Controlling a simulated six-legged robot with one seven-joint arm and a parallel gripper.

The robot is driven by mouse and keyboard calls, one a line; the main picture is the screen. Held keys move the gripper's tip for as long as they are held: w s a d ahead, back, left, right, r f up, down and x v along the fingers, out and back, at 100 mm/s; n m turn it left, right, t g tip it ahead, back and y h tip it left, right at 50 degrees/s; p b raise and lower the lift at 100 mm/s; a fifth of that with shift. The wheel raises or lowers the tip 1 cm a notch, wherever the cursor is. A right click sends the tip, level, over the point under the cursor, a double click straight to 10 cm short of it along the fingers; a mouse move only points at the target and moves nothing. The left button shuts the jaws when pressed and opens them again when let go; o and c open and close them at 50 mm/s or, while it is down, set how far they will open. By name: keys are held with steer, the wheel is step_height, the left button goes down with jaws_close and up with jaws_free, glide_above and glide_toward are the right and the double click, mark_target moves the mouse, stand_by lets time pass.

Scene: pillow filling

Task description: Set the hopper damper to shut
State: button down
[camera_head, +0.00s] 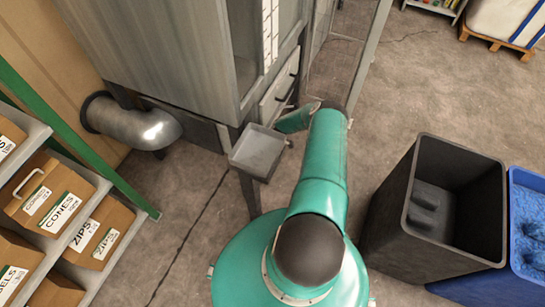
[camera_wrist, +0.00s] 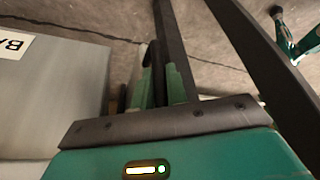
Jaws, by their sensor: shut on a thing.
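The hopper (camera_head: 165,45) is a tall grey cabinet at the top of the head view, with a pale front panel (camera_head: 278,95) that carries dark handles. My teal arm reaches up to the front of this panel, and its end is largely hidden there. In the wrist view my gripper (camera_wrist: 160,84) has its green-padded fingers close together around a narrow dark piece (camera_wrist: 152,62), which appears to be the damper handle. The fingers cover most of it, so the damper's position cannot be read.
A grey tray (camera_head: 258,152) juts out below the panel, close to my arm. Dark frame posts (camera_wrist: 265,55) stand near the gripper. A black bin (camera_head: 400,205) and a blue bin (camera_head: 530,220) stand at right. Shelves with boxes (camera_head: 60,200) stand at left.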

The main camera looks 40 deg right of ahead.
steer(key=shift+w+a+r, duration=0.1)
steer(key=shift+w+a, duration=0.1)
steer(key=shift+w, duration=0.15)
steer(key=c, duration=1.4)
jaws_free()
steer(key=shift+s+d+r, duration=0.1)
steer(key=shift+d+r, duration=0.05)
steer(key=shift+d, duration=0.05)
steer(key=v, duration=1.3)
steer(key=shift+r, duration=0.25)
